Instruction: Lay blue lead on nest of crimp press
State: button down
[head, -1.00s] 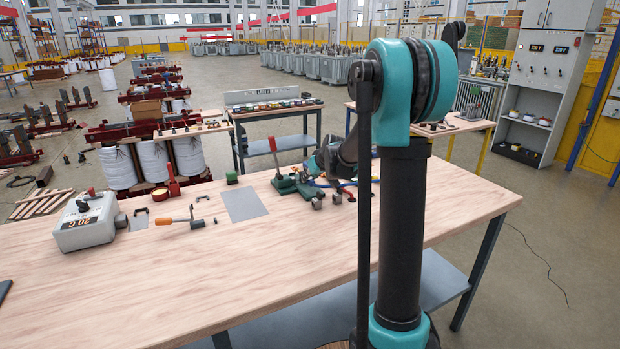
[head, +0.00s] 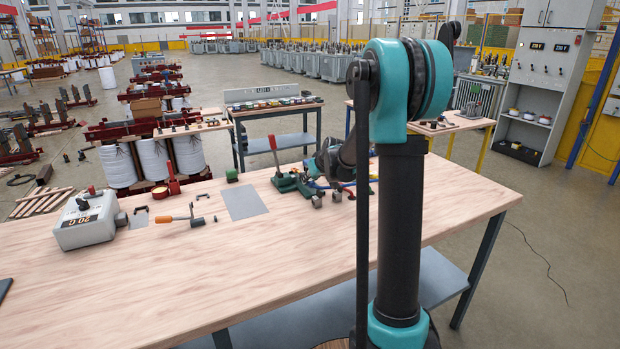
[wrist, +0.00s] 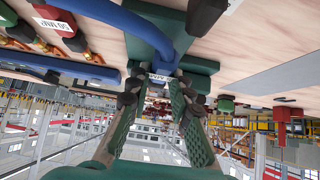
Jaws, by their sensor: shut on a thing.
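The blue lead (wrist: 143,28) is a thick blue cable in the wrist view, running from the top down between my fingertips. A white printed tag shows on it there. My gripper (wrist: 155,92) has green fingers with dark tips, closed on the lead. The green crimp press (wrist: 195,68) lies right behind the lead and fingertips; I cannot tell whether the lead touches its nest. In the head view the press (head: 284,182), with its red lever, stands at the table's back edge, and the gripper is mostly hidden beside it.
A red tagged connector (wrist: 58,30) and another blue cable (wrist: 55,66) lie at left in the wrist view. On the table (head: 290,270) are a grey sheet (head: 244,202), an orange-handled tool (head: 175,219) and a grey box (head: 86,222). The table's front is clear.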

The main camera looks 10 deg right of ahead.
jog(key=shift+f, duration=1)
jog(key=c, duration=1.3)
grip_release()
jog(key=v, duration=1.2)
jog(key=shift+s+f, duration=0.1)
